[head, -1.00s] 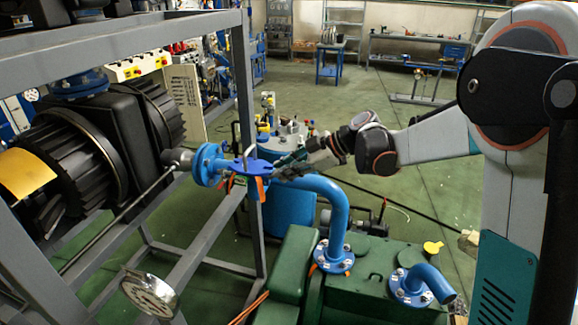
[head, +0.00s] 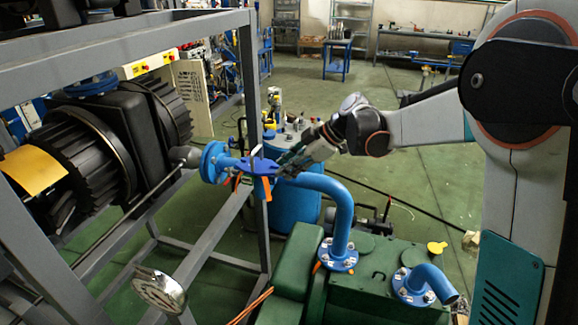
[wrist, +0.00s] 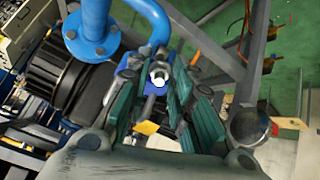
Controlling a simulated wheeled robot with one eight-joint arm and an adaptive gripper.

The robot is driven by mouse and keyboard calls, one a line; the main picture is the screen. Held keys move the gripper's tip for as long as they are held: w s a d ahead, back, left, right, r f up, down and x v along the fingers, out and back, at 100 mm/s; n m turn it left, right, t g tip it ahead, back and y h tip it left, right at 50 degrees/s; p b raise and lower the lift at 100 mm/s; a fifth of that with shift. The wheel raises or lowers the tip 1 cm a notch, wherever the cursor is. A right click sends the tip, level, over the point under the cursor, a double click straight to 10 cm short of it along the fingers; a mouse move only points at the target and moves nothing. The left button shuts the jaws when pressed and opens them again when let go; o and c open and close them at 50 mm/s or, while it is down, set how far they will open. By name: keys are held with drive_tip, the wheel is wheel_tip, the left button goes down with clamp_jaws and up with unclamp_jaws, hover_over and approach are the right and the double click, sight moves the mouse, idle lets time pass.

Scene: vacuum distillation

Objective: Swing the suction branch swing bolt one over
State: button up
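The suction branch is a blue pipe with a flange (head: 213,162) and a blue clamp-like joint (head: 262,166) in the head view. A thin grey rod (head: 241,133), perhaps one swing bolt, stands up at the joint. Orange parts (head: 264,189) hang below it. My gripper (head: 284,166) is at the right side of the joint. In the wrist view my gripper (wrist: 162,66) has its green-padded fingers apart. A bolt with a bright round head (wrist: 158,77) shows between them, over blue metal. Whether a finger touches it I cannot tell.
A grey frame (head: 248,80) stands close to the left of the joint. A blue elbow pipe (head: 343,220) rises from the green machine (head: 385,285) below my arm. A gauge (head: 160,291) is at lower left. Open green floor (head: 420,170) lies behind my arm.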

idle(0.3)
drive_tip(key=v, duration=1.2)
drive_tip(key=shift+d, duration=0.1)
